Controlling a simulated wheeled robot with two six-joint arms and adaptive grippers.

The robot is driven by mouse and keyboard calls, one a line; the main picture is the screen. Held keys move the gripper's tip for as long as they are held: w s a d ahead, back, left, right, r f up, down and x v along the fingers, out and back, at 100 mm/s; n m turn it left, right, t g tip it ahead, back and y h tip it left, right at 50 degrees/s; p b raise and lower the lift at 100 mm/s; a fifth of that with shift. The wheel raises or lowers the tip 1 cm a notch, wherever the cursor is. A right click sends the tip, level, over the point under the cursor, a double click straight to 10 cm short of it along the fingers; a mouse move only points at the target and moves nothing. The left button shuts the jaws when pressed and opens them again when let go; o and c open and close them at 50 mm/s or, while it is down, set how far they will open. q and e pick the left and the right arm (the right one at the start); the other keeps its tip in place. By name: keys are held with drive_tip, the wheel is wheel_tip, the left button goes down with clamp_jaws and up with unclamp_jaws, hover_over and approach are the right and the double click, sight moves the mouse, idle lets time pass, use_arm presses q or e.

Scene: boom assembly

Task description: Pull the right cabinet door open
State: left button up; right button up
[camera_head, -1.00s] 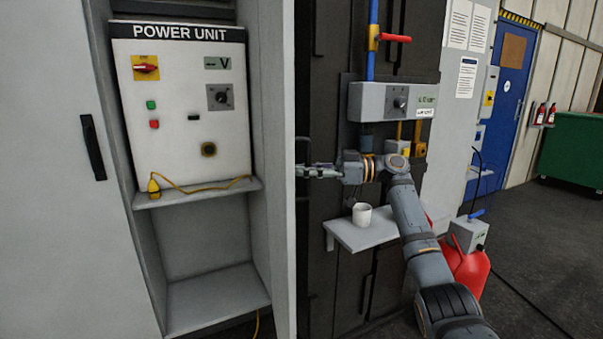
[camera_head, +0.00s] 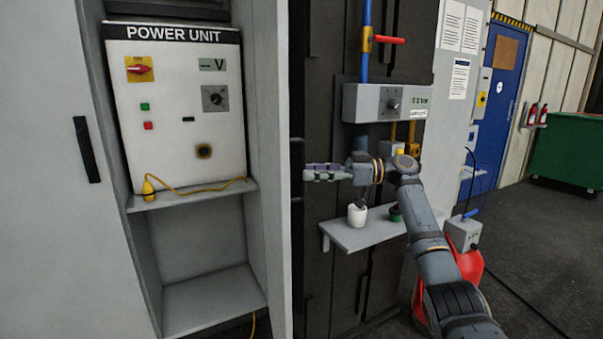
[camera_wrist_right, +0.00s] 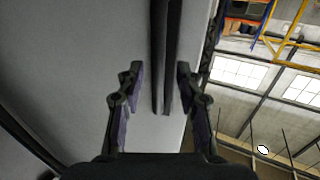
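The right cabinet door (camera_head: 262,140) stands swung outward, its edge toward me. Its dark handle (camera_head: 297,170) sticks out on the right side of the door. My right gripper (camera_head: 307,172) reaches in from the right, with its fingertips close to the handle. In the right wrist view, the fingers (camera_wrist_right: 158,78) are apart, and the dark handle bar (camera_wrist_right: 167,50) runs between them, in front of the grey door face (camera_wrist_right: 80,60). I cannot tell whether a finger touches it. My left gripper is out of view.
The power unit (camera_head: 175,110) sits inside the open cabinet, above a shelf with a yellow cable. The left door (camera_head: 45,200) is at the left. Right of the handle are a small shelf (camera_head: 362,236) with a white cup (camera_head: 357,215) and a grey control box (camera_head: 385,102).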

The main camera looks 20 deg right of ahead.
drive_tip(key=v, duration=0.8)
drive_tip(key=shift+d, duration=0.25)
drive_tip(key=shift+s+f, duration=0.1)
drive_tip(key=shift+f, duration=0.05)
